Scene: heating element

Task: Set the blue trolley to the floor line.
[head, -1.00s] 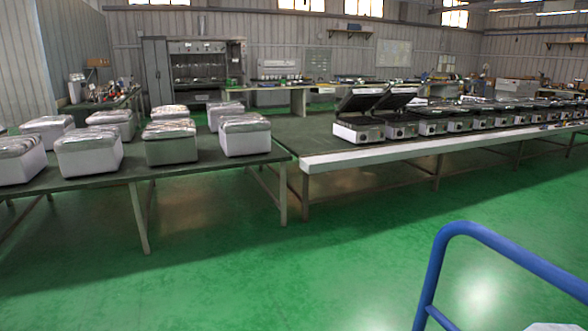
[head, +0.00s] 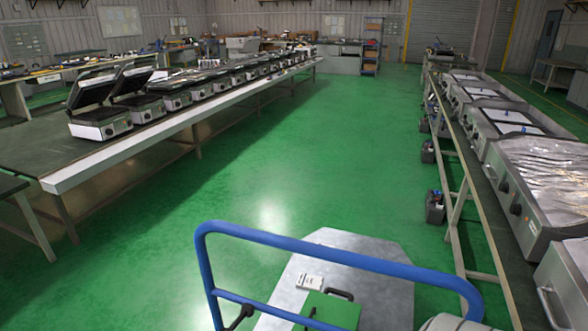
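The blue trolley (head: 330,253) is in the lower middle of the head view. Its blue tubular handle frame stands nearest me, and its grey flat deck (head: 345,262) reaches out beyond it. A green case (head: 328,309) with a dark handle and a small white item (head: 309,281) are on the deck. The trolley's lower part is cut off by the frame edge. A thin yellowish floor line (head: 548,103) shows faintly at the far right, well beyond the trolley. A pale rounded shape at the bottom edge is too cropped to identify. Neither gripper can be made out.
A long table (head: 130,150) with several contact grills runs along the left. A row of steel appliances (head: 535,190) on a bench lines the right, with dark boxes (head: 435,207) at its foot. The green aisle (head: 330,140) between them is clear.

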